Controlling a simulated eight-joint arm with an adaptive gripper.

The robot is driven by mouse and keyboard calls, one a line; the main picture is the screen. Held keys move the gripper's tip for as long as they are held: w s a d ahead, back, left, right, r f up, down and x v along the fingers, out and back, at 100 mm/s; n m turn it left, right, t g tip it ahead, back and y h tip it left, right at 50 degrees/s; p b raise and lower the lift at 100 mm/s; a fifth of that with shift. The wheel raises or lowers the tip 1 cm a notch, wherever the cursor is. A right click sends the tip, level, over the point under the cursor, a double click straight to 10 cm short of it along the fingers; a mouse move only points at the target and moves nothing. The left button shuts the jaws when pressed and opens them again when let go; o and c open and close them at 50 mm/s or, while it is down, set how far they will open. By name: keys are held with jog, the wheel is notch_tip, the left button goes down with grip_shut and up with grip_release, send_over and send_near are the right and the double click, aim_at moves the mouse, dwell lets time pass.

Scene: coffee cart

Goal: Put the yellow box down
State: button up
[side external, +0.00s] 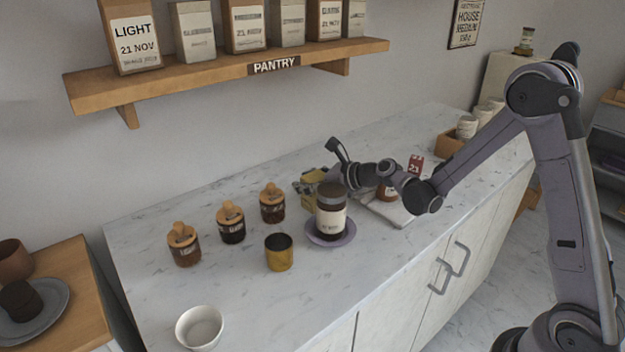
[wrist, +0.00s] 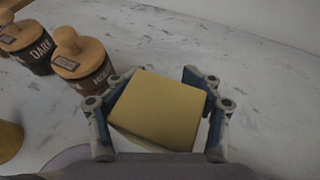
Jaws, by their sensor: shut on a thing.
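The yellow box (wrist: 157,108) is between the two fingers of my gripper (wrist: 160,115) in the wrist view, slightly turned, with its flat face showing. My gripper is shut on it. In the side view the yellow box (side external: 312,188) is at the back of the counter, partly hidden by the dark jar and my gripper (side external: 308,190). The marble counter (side external: 180,300) lies under it. I cannot tell whether the box touches the counter.
Several jars with wooden lids, such as the nearest (wrist: 80,62), stand to the left. A yellow cup (side external: 279,254) and white bowl (side external: 200,328) stand nearer. Counter behind the box is clear.

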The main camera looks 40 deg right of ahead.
notch_tip(320, 180, up, 9)
jog(key=shift+r, duration=0.2)
jog(key=shift+c, duration=0.5)
jog(key=w+d+r+m+h, duration=0.1)
jog(key=d+m+h, duration=0.15)
jog(key=d, duration=2.15)
jog(key=s+d+m+t+h, duration=0.1)
jog(key=s+d, duration=0.3)
jog(key=d, duration=0.6)
jog(key=s+d+m+h, duration=0.1)
jog(key=s+d+h, duration=0.15)
jog(key=d, duration=0.75)
jog(key=shift+y, duration=0.5)
jog(key=shift+w+a+f, duration=0.85)
jog(key=shift+w+f, duration=0.75)
jog(key=shift+f, duration=0.1)
jog(key=shift+w+a+f, duration=0.8)
jog(key=shift+w+f, duration=0.75)
jog(key=shift+f, duration=0.1)
jog(key=shift+w+a+f, duration=0.85)
jog(key=shift+w+f, duration=0.75)
jog(key=shift+f, duration=0.1)
jog(key=shift+f, duration=0.1)
